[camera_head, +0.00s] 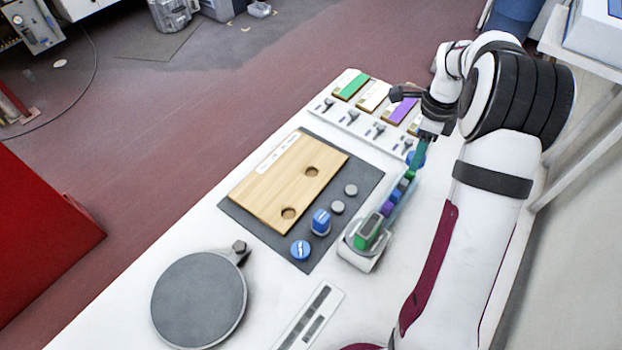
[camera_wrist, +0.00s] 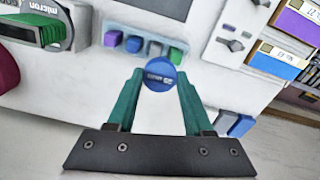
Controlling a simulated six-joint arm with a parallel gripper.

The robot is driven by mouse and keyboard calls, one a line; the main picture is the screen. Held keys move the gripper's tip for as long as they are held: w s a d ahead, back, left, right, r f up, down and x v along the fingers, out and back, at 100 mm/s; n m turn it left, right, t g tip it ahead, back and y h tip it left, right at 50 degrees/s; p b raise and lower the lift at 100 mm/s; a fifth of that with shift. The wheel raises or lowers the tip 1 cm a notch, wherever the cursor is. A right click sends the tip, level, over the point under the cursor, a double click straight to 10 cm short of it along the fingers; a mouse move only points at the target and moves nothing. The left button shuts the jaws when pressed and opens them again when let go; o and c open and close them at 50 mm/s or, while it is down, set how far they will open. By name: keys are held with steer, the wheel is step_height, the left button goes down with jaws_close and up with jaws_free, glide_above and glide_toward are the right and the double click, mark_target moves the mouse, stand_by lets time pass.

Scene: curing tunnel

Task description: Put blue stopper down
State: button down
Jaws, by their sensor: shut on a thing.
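My gripper (camera_wrist: 158,92) has green fingers closed on the round blue stopper (camera_wrist: 160,74), whose top with white lettering faces the wrist camera. In the head view, my gripper (camera_head: 418,156) is low over the far right of the white table, with a bit of the blue stopper (camera_head: 415,159) showing beside the fingers. Whether the stopper touches the table cannot be told. Two other blue pieces, a round one (camera_head: 300,249) and a taller one (camera_head: 321,222), stand on the dark mat (camera_head: 357,213).
A wooden board (camera_head: 283,185) with two holes lies on the mat, near two grey discs (camera_head: 338,207). A row of coloured blocks (camera_head: 396,196) and a white device with a green part (camera_head: 368,232) stand close by. A switch panel (camera_head: 350,118) and round grey plate (camera_head: 199,298) flank the mat.

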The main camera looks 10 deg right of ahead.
steer(key=w+a+f, duration=0.7)
steer(key=shift+w+f, duration=0.2)
steer(key=shift+w, duration=0.1)
steer(key=shift+w+a+f, duration=0.1)
steer(key=shift+f, duration=2)
steer(key=shift+f, duration=0.1)
steer(key=shift+c, duration=1.5)
jaws_free()
